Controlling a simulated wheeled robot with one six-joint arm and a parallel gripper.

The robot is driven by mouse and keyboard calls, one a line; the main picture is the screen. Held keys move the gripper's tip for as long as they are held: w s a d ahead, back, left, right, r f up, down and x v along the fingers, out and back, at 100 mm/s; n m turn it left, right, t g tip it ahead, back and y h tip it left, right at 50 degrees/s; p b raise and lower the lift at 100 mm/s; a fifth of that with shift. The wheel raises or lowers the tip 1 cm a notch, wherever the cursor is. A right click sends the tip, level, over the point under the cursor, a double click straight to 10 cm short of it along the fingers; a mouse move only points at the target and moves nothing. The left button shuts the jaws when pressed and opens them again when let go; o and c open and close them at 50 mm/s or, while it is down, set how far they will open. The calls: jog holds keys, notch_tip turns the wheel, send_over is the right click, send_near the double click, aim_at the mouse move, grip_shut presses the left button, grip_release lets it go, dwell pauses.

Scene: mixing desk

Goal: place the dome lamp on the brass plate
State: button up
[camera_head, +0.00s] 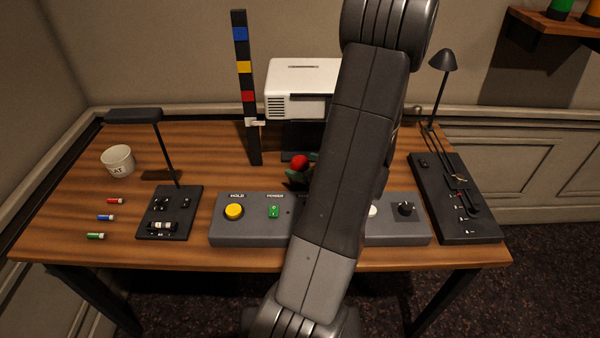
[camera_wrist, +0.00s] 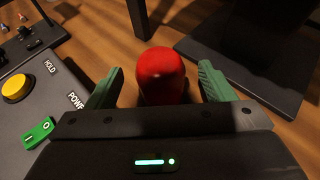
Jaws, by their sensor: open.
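The red dome-topped piece, which I take as the dome lamp (camera_wrist: 161,76), stands between my fingers in the wrist view. It also shows in the head view (camera_head: 299,161), partly covered by my arm. My gripper (camera_wrist: 161,68) is open, with a green finger on each side of the lamp and a visible gap on both sides. In the head view my gripper (camera_head: 303,172) is mostly behind my arm. The lamp's lower part is hidden by the gripper body. I cannot make out a brass plate in either view.
A grey control box (camera_head: 250,232) with a yellow button (camera_head: 234,211) and green switch (camera_head: 273,211) lies in front. A striped column (camera_head: 245,80) and white printer (camera_head: 300,90) stand behind. A cup (camera_head: 118,161) is left; a black lamp panel (camera_head: 455,215) is right.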

jog(key=x, duration=0.4)
jog(key=shift+w+a+f, duration=0.1)
jog(key=shift+a+f, duration=0.05)
jog(key=shift+f, duration=0.05)
jog(key=c, duration=1.2)
jog(key=shift+c, duration=0.5)
jog(key=shift+r, duration=0.15)
